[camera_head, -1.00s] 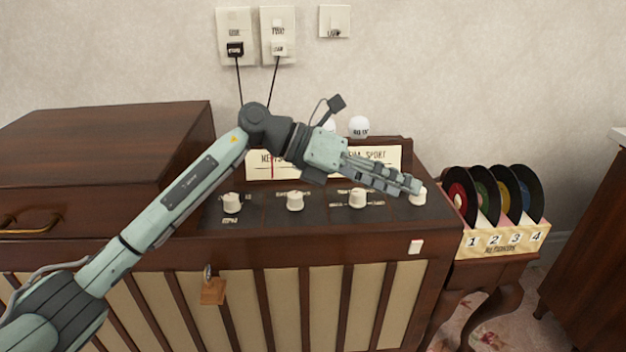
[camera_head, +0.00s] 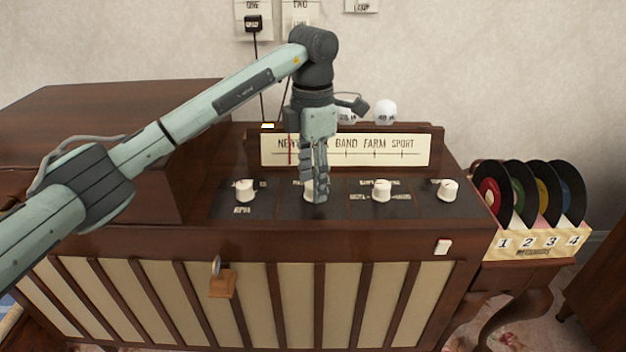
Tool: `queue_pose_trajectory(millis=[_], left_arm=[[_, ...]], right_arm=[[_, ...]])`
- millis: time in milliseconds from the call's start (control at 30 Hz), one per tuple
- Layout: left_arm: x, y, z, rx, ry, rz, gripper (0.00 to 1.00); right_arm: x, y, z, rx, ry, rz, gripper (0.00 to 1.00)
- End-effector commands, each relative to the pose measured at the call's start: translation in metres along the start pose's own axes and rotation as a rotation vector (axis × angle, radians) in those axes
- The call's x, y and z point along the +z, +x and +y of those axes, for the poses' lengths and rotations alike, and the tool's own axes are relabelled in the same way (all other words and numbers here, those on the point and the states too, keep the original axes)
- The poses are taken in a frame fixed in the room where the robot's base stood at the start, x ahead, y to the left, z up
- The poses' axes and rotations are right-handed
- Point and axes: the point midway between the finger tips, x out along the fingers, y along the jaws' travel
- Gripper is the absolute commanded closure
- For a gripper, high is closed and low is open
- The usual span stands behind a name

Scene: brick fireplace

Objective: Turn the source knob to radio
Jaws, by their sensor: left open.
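The wooden radio cabinet (camera_head: 255,242) has a dark panel with a row of white knobs. They are the far-left knob (camera_head: 245,190), the second knob (camera_head: 308,192), the third knob (camera_head: 381,190) and the far-right knob (camera_head: 447,190). The small lettering by the knobs is too blurred to tell which is the source knob. My left gripper (camera_head: 318,188) is open and points down at the second knob, largely hiding it and its label. I cannot tell whether the fingers touch it. My right gripper is out of view.
A lit dial strip (camera_head: 400,150) stands behind the knobs, with white bulbs (camera_head: 384,112) above it. A white switch (camera_head: 442,247) sits at the front right. A rack (camera_head: 515,243) of numbered records stands to the right.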

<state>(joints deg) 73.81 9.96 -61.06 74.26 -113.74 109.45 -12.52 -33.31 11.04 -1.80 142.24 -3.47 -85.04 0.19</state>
Motion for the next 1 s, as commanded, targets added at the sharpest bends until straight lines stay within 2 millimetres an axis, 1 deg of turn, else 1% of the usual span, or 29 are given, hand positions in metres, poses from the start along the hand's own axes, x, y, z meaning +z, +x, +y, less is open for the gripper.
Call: queue_pose_trajectory(millis=[100, 333, 367, 733, 1000], left_arm=[[-0.0001, 0.006, -0.0004, -0.001, 0.001, 0.0, 0.52], [0.0, 0.0066, -0.0002, 0.0, 0.001, -0.001, 0.52], [0.0, 0.0065, -0.0003, 0.0, 0.001, -0.001, 0.54], [0.0001, 0.0063, -0.0003, -0.001, 0.001, -0.001, 1.0], [0.0, 0.006, -0.0003, -0.001, -0.023, -0.001, 1.0]], right_arm=[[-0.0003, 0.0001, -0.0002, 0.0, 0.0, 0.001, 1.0], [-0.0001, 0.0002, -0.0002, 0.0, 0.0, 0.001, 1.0], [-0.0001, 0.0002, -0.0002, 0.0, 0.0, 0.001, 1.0], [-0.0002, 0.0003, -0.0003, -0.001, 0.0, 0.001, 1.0], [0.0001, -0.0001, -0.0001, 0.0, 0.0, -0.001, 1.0]])
